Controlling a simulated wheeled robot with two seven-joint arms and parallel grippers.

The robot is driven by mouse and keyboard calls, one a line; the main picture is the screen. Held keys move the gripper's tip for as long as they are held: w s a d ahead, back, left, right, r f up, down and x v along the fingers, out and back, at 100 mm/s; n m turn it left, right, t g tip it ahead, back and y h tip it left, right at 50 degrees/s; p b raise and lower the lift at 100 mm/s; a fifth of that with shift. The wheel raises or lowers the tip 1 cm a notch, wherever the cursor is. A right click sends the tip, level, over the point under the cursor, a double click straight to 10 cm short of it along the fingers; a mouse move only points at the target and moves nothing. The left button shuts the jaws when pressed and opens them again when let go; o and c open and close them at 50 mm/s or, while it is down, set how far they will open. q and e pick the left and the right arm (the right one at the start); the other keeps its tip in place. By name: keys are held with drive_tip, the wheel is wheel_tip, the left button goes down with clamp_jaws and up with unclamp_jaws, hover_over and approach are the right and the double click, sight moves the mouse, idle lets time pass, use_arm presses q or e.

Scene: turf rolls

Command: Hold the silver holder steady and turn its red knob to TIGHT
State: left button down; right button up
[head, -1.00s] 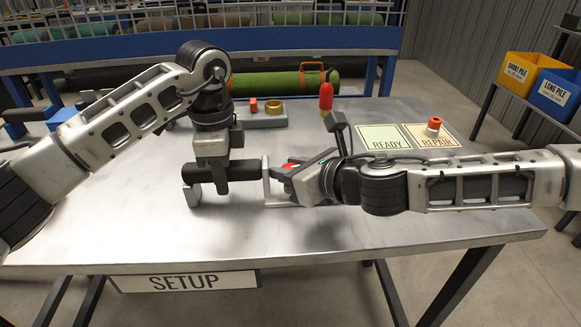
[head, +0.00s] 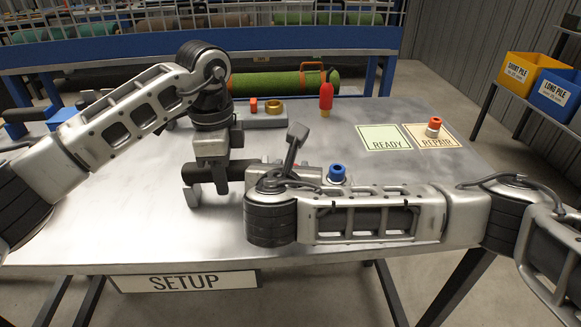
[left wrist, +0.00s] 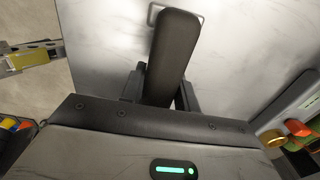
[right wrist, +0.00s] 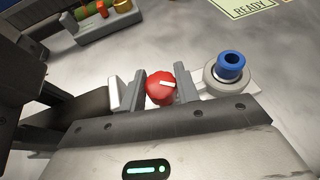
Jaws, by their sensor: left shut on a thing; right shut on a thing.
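The silver holder's black handle (head: 207,173) lies level over the table, and it also shows in the left wrist view (left wrist: 172,55). My left gripper (head: 208,188) is above the handle and shut on it. My right gripper (right wrist: 160,92) is shut on the knob, one finger on each side. I see no TIGHT mark.
A blue ring-shaped piece (right wrist: 230,66) sits on a grey round base beside the knob. The front table is clear.

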drive_tip(key=shift+m+g+h, duration=0.4)
drive_tip(key=shift+m+h, duration=0.6)
drive_tip(key=shift+h, duration=0.1)
drive_tip(key=o, duration=0.7)
wheel_tip(320, 180, up, 10)
